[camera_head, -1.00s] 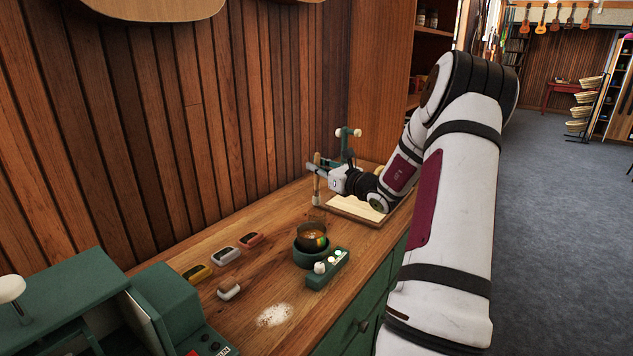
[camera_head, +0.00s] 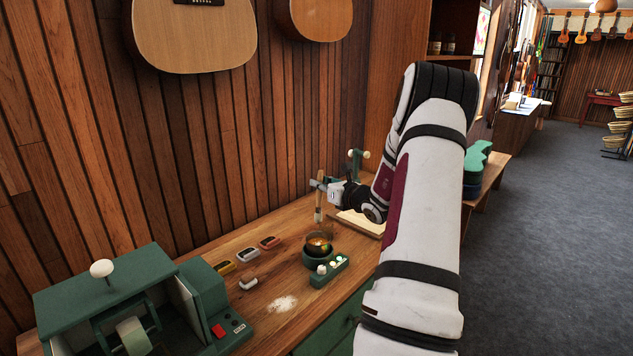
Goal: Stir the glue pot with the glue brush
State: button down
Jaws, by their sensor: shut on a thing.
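The glue pot (camera_head: 319,246) sits in a round green warmer on the wooden bench, with amber glue showing inside. My gripper (camera_head: 320,187) is shut on the glue brush (camera_head: 318,207), which hangs upright with its bristle end downward. The brush is above and just behind the pot in the picture, and its lower end appears clear of the glue. The exact gap between brush and pot is hard to tell from this angle.
A green control box (camera_head: 329,271) with lit buttons stands in front of the pot. Several small coloured blocks (camera_head: 247,254) lie to its left. A green machine (camera_head: 110,290) fills the bench's left end. White powder (camera_head: 283,304) lies near the front edge. A pale board (camera_head: 362,222) lies behind.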

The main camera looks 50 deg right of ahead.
aim_at(320, 217)
jog(key=shift+f+b, duration=2.55)
jog(key=shift+f, duration=3.25)
jog(key=shift+s, duration=0.1)
